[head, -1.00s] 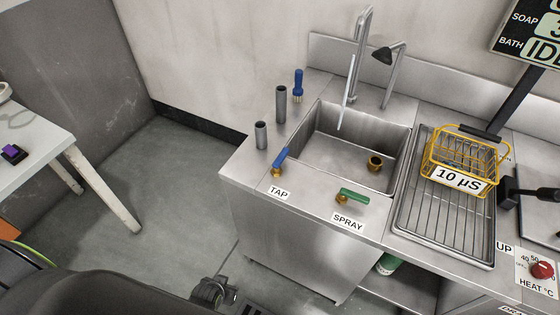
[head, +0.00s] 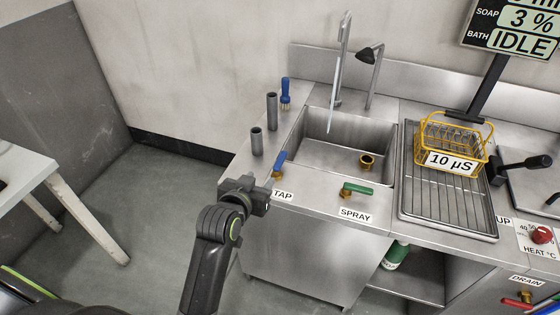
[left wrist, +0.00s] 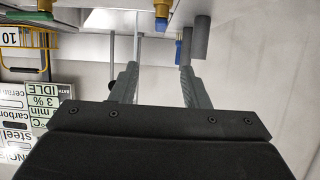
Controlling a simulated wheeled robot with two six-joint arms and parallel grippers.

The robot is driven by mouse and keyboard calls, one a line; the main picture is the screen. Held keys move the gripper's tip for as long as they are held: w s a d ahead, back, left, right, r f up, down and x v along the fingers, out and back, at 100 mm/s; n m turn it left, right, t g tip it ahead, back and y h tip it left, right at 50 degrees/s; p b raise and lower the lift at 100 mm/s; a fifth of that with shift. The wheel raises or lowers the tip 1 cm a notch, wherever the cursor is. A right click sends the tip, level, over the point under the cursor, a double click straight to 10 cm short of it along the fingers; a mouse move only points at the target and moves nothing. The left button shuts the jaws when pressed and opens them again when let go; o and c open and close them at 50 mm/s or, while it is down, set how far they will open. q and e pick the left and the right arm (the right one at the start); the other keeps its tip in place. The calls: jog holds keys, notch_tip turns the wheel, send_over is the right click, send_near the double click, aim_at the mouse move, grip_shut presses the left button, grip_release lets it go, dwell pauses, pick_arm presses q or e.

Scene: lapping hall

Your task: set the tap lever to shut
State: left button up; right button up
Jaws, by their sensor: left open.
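The tap lever (head: 279,160) is blue on a brass valve, behind the TAP label (head: 283,196) at the sink's front left corner. It slants up toward the back right. Its blue handle also shows at the top of the left wrist view (left wrist: 163,7). A pale water stream (head: 332,100) hangs from the tall spout (head: 344,50) over the sink. My left gripper (head: 262,192) is open and empty, just in front of the lever near the counter edge, apparently not touching it. In the left wrist view its fingers stand apart (left wrist: 157,72). My right gripper is out of view.
A green spray lever (head: 357,189) lies right of the tap lever. Two grey cylinders (head: 257,141) and a blue brush (head: 286,92) stand left of the sink (head: 320,155). A yellow basket (head: 455,130) rests on the ribbed drainer at right.

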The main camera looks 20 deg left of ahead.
aim_at(282, 156)
pick_arm(q)
jog(key=x, duration=1.7)
jog(key=shift+f, duration=0.15)
grip_shut()
